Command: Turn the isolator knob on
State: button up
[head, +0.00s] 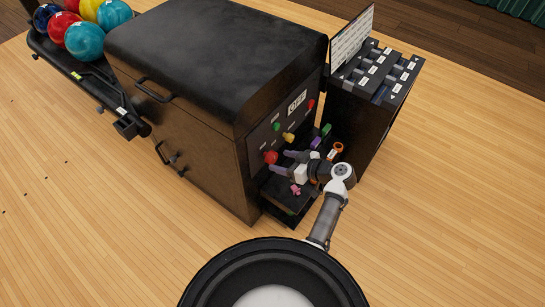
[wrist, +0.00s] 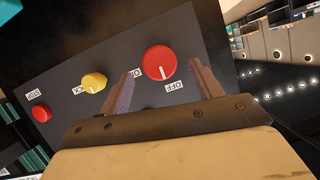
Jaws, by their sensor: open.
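The isolator knob (wrist: 159,62) is a round red knob on a dark panel, with a white line pointing down toward an OFF label (wrist: 174,86). Another label (wrist: 137,73) at its left is partly hidden by a finger. In the head view the knob (head: 270,157) is at the panel's lower left. My gripper (wrist: 166,68) is open, its fingers on either side of the knob in the wrist view. In the head view my gripper (head: 280,161) is right in front of the knob. I cannot tell whether the fingers touch it.
A yellow knob (wrist: 94,82) and a red STOP button (wrist: 40,114) share the panel. An OFF sign (head: 297,103) is above them. A black cabinet (head: 350,125) stands at right; bowling balls (head: 84,40) lie upper left.

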aim_at(275, 159)
jog(key=x, duration=0.4)
jog(key=shift+w+a+f, duration=0.15)
jog(key=shift+w+a, duration=0.05)
jog(key=shift+a, duration=0.1)
jog(key=c, duration=1)
